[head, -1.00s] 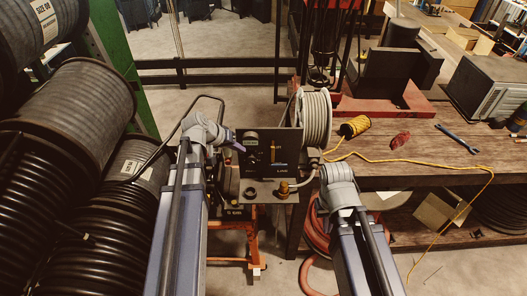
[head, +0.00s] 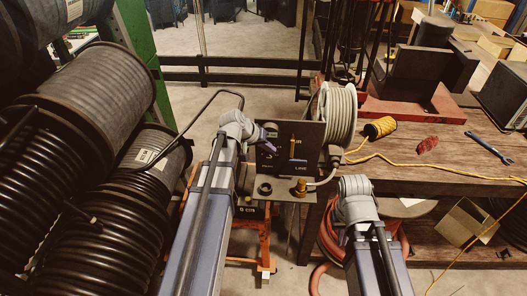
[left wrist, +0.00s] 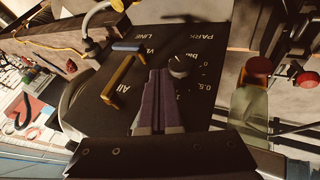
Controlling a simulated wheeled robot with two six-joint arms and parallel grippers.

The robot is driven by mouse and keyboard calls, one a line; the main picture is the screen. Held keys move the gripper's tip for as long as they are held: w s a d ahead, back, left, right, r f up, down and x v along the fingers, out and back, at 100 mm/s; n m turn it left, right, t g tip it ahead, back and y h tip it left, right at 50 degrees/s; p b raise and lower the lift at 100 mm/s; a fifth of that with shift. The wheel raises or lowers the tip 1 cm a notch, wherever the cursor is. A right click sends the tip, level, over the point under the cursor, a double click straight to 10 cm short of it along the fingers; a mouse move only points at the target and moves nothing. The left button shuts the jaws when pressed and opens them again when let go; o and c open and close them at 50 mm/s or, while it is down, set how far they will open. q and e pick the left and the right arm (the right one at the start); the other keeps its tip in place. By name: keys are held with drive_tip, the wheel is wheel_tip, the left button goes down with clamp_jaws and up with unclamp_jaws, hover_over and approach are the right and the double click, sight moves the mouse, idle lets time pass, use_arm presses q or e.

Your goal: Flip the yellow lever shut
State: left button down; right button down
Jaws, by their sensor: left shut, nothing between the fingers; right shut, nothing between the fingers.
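The yellow lever (head: 292,147) stands upright on the face of a dark panel (head: 312,138) in the head view. In the left wrist view the yellow lever (left wrist: 118,81) is a bar handle raised from the panel. My left gripper (head: 272,146) is shut and empty, in front of the panel and left of the lever. In the left wrist view its purple fingers (left wrist: 159,72) lie between the lever and a round knob (left wrist: 179,66); contact with the panel cannot be told. My right arm shows in the head view, but its gripper fingers are hidden.
A blue handle (left wrist: 128,46) sits beside the yellow lever. A brass fitting (head: 300,187) stands on a ledge below the panel. A hose reel (head: 338,115) is behind it. Large black hose coils (head: 85,165) fill the left; a wooden bench (head: 440,155) is at right.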

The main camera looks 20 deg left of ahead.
sight(292, 155)
use_arm(q)
drive_tip(key=shift+w+d+f, duration=0.15)
drive_tip(key=shift+w+d, duration=0.15)
drive_tip(key=shift+d, duration=0.4)
drive_tip(key=shift+w+d+f, duration=0.1)
drive_tip(key=shift+w+d, duration=0.15)
drive_tip(key=shift+d, duration=0.5)
drive_tip(key=shift+w+d+f, duration=0.15)
drive_tip(key=shift+w+d, duration=0.15)
drive_tip(key=shift+d, duration=0.4)
use_arm(e)
drive_tip(key=shift+f, duration=0.4)
